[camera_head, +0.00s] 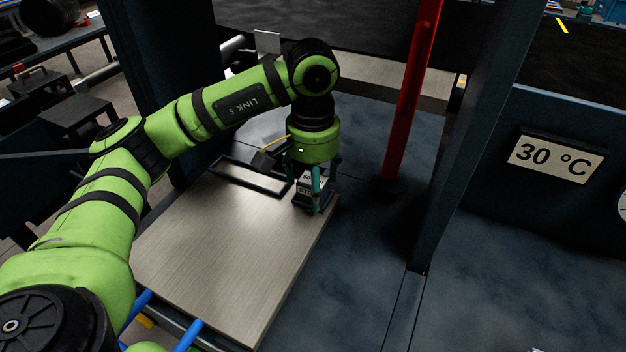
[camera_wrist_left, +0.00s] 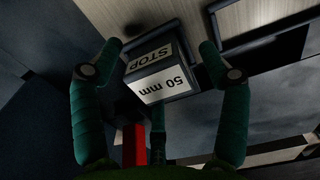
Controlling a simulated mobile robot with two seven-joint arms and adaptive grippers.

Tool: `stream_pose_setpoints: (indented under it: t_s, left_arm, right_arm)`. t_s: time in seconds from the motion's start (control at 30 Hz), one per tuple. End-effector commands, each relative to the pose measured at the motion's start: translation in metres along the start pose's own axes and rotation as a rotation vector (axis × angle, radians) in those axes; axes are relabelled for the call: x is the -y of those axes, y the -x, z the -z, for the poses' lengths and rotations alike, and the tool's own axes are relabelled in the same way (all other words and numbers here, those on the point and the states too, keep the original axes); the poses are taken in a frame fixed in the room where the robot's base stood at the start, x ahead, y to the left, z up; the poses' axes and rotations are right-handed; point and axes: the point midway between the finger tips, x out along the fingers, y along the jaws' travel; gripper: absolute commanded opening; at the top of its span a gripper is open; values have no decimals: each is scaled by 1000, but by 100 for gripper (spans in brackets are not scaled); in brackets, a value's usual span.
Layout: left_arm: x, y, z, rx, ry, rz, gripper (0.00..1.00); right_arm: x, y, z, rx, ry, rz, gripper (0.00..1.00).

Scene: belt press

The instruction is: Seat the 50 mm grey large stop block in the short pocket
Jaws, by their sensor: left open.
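The grey stop block (camera_wrist_left: 162,84) shows white labels reading "STOP" and "50 mm" in the left wrist view. In the head view the block (camera_head: 308,185) stands at the far right corner of the board, at a small black-framed pocket (camera_head: 318,206). Whether it sits fully down in that pocket cannot be told. My left gripper (camera_head: 314,188) points down over the block. In the wrist view its fingers (camera_wrist_left: 160,50) are open, spread on either side of the block with gaps. My right gripper is not in view.
A longer black-framed pocket (camera_head: 250,178) lies left of the block on the wooden board (camera_head: 235,250), whose front is clear. A red post (camera_head: 410,95) and a dark upright (camera_head: 470,150) stand to the right. A "30 °C" sign (camera_head: 555,158) hangs farther right.

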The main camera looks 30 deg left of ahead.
Motion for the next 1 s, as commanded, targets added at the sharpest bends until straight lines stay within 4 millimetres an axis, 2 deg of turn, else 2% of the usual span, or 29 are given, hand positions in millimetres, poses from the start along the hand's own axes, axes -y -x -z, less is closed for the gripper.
stream_pose_setpoints:
  t_s: [0.17, 1.0]
  left_arm:
    - [0, 3, 0, 1, 0, 0, 76]
    - [0, 54, 0, 0, 0, 0, 76]
  right_arm:
    - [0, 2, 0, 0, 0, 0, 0]
    - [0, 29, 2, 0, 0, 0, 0]
